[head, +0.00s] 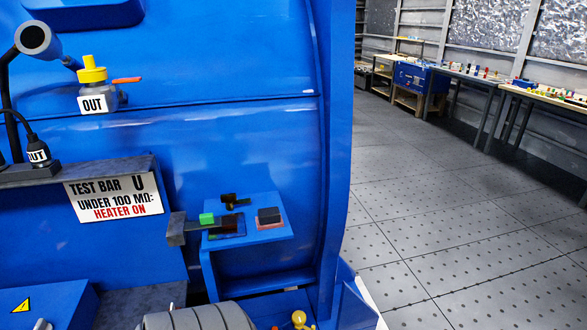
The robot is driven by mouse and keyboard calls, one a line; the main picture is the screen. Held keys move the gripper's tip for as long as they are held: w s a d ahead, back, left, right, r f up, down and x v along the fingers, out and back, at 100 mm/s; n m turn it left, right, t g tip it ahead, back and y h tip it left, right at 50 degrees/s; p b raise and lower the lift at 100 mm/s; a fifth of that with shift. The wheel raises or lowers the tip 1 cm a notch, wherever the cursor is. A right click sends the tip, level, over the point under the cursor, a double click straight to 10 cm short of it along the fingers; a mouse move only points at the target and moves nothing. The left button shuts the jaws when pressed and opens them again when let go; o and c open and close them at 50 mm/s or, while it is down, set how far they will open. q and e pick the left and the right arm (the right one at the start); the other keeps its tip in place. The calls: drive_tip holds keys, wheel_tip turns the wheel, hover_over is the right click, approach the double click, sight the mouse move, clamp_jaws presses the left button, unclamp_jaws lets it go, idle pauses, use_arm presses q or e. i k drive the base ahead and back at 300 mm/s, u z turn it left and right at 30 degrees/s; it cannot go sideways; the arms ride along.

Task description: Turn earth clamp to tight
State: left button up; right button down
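No part that I can clearly tell as the earth clamp shows in the head view. A small yellow knob-like part (299,318) is at the bottom edge, cut off by the frame; I cannot tell what it belongs to. A small black fitting (234,201) sits on a blue bracket shelf (262,252) on the blue motor housing (240,140). Neither of my grippers is in view.
The shelf also holds a green block (207,218) and a dark block on a red base (269,216). A yellow-capped valve (93,73) and a test bar sign (113,197) are at left. The floor (470,230) at right is clear; benches (470,77) stand behind.

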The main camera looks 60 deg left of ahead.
sight(230, 199)
drive_tip(key=i, duration=1.4)
drive_tip(key=u, duration=3.6)
